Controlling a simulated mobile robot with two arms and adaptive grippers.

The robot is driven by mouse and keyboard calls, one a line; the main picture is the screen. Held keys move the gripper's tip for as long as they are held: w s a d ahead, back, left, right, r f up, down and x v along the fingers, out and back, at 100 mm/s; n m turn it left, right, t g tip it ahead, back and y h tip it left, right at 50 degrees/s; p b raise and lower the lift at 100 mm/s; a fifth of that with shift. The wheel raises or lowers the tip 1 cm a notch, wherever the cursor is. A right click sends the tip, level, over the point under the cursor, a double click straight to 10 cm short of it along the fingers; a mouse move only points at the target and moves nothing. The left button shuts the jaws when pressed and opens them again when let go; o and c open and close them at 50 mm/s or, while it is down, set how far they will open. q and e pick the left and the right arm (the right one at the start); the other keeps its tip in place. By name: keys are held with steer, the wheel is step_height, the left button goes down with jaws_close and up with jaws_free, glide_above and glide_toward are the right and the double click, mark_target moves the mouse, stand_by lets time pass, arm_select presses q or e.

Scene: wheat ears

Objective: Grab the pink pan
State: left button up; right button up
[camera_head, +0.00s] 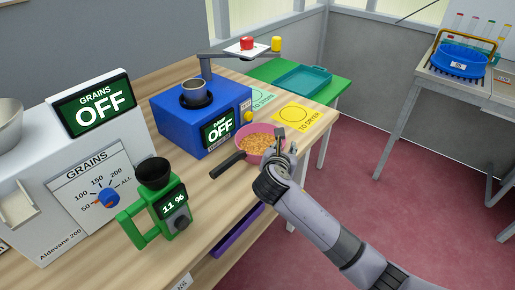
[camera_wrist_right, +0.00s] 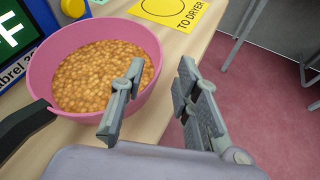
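The pink pan (camera_head: 256,130) stands on the wooden table in the head view, with its black handle (camera_head: 228,164) pointing to the lower left. It holds brown grains. The pan (camera_wrist_right: 75,42) fills the left of the right wrist view. My right gripper (camera_head: 287,141) is at the pan's right side. In the wrist view the gripper (camera_wrist_right: 158,95) has its fingers apart: one finger is over the pan's inside, the other is outside the rim. The near wall of the pan is partly hidden by the finger. My left gripper is not in view.
A blue machine (camera_head: 203,118) stands just behind and left of the pan. A yellow "TO DRYER" card (camera_head: 316,122) lies behind right. A green moisture meter (camera_head: 158,199) and white grain machine (camera_head: 60,170) are left. The table edge is close on the right.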

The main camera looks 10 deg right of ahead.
mark_target(284, 144)
steer(key=x, duration=0.4)
steer(key=shift+w+f, duration=0.1)
steer(key=shift+w, duration=0.15)
steer(key=shift+s, duration=0.1)
steer(key=shift+c, duration=0.5)
jaws_close()
